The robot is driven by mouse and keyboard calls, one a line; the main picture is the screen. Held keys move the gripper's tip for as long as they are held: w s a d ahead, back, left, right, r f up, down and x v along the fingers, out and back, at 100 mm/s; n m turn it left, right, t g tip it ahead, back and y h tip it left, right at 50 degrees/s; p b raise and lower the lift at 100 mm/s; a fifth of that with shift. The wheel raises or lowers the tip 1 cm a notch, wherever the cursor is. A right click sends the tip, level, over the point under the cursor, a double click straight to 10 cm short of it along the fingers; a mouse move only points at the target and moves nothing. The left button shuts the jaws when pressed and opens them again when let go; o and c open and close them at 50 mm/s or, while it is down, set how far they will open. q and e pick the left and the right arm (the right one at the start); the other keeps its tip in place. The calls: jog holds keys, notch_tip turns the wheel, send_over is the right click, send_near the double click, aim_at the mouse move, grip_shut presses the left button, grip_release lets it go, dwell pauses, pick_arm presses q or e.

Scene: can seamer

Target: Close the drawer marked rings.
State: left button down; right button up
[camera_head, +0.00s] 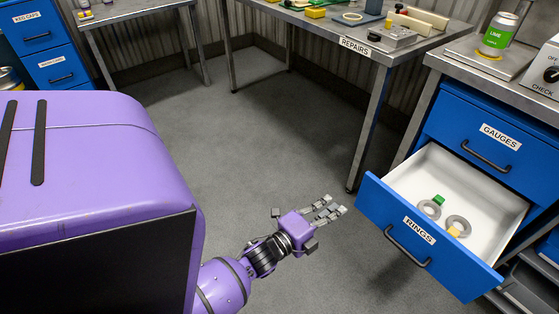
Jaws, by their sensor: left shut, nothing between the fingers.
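The drawer marked rings (386,215) is pulled out at the right, below the closed drawer marked gauges (485,140). Its blue front carries a dark bar handle (408,248). Inside the white tray lie grey rings (459,225), a green piece (438,200) and a yellow piece (453,232). My left gripper (330,210) is shut and empty. It hangs in front of the drawer, a little left of the front's left edge, with a small gap showing in the picture. My right gripper is out of view.
A metal bench marked repairs (355,46) stands behind, with one leg (368,130) just beyond the drawer's left corner. A green can (498,34) stands on the bench above the drawers. Other blue drawers (50,60) are at the far left. The grey floor between is clear.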

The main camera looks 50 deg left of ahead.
pick_arm(q)
jog(key=m, duration=0.1)
jog(key=b, duration=0.2)
send_near(367, 184)
jog(key=shift+m, duration=0.4)
jog(key=w+r, duration=0.1)
jog(key=w, duration=0.1)
jog(key=w+d+r, duration=0.1)
jog(key=w, duration=0.1)
jog(key=w+r, duration=0.1)
jog(key=shift+w+d, duration=0.25)
jog(key=shift+w, duration=0.65)
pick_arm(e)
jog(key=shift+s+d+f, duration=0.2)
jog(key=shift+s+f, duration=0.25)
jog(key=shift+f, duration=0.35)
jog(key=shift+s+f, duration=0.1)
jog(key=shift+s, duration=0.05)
pick_arm(q)
jog(key=shift+w+r, duration=0.1)
